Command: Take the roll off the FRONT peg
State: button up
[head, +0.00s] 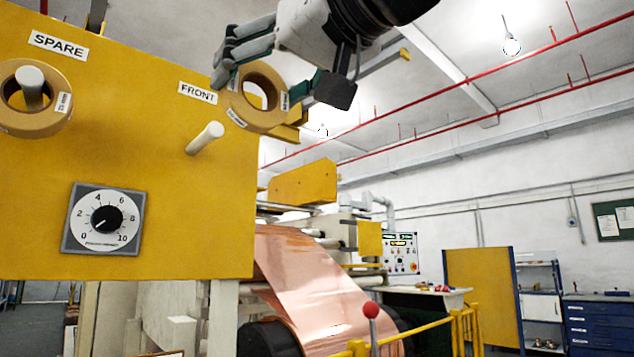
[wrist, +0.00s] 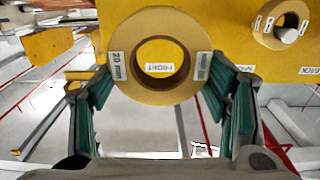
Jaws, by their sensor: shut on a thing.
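A tan tape-like roll (head: 239,103) with small white labels is held in the air by my gripper (head: 262,84), above and to the right of the bare FRONT peg (head: 205,138) in the head view. The peg is a pale cylinder on the yellow panel, below the FRONT label (head: 198,92). In the wrist view the roll (wrist: 124,62) sits between the green-padded fingers of my gripper (wrist: 158,92), and the FRONT label shows through its hole. The roll is clear of the peg.
The yellow panel (head: 150,130) also bears a second roll (head: 50,118) on the SPARE peg (head: 32,85) and a black dial (head: 106,219). Copper foil (head: 310,285) runs below right. The space right of the panel's upper edge is open.

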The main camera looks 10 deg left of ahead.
aim_at(262, 73)
jog(key=shift+s+d+r, duration=0.35)
jog(key=shift+s+d, duration=0.15)
jog(key=shift+d, duration=0.05)
jog(key=shift+s+d+r, duration=0.3)
jog(key=shift+s+d, duration=0.15)
jog(key=shift+d, duration=0.05)
jog(key=shift+d, duration=0.1)
jog(key=b+v, duration=0.1)
jog(key=v, duration=1.3)
jog(key=shift+s+d, duration=0.25)
jog(key=shift+s, duration=0.1)
